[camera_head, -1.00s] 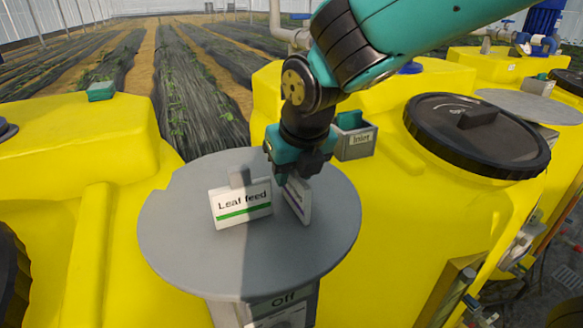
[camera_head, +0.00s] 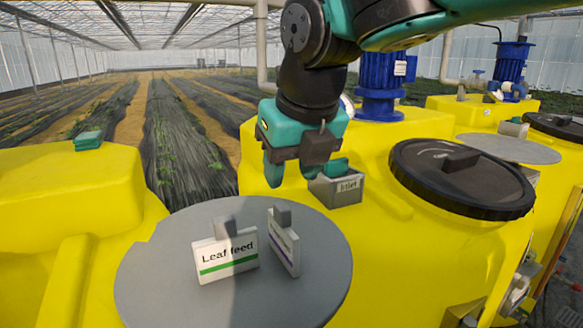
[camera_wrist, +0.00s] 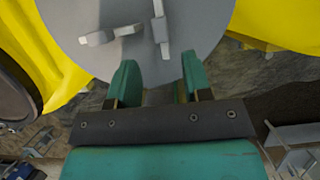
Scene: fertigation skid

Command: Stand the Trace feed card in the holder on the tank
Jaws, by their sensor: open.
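A white card with a purple stripe (camera_head: 284,247) stands on the round grey plate (camera_head: 200,305), turned nearly edge-on, so its name cannot be read. A grey tab rises behind it. Left of it a white card reads "Leaf feed" (camera_head: 225,258) over a green stripe, with another grey tab behind. My gripper (camera_head: 304,172) is open and empty, above and behind the plate, apart from both cards. In the wrist view the open fingers (camera_wrist: 158,82) point at the plate's edge, with pale card and tab shapes beyond.
A black tank lid (camera_head: 462,178) lies to the right of the plate. A blue pump (camera_head: 381,90) and pipes stand behind. A small green block (camera_head: 88,140) sits on the left yellow tank. Another grey plate (camera_head: 508,148) lies farther right.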

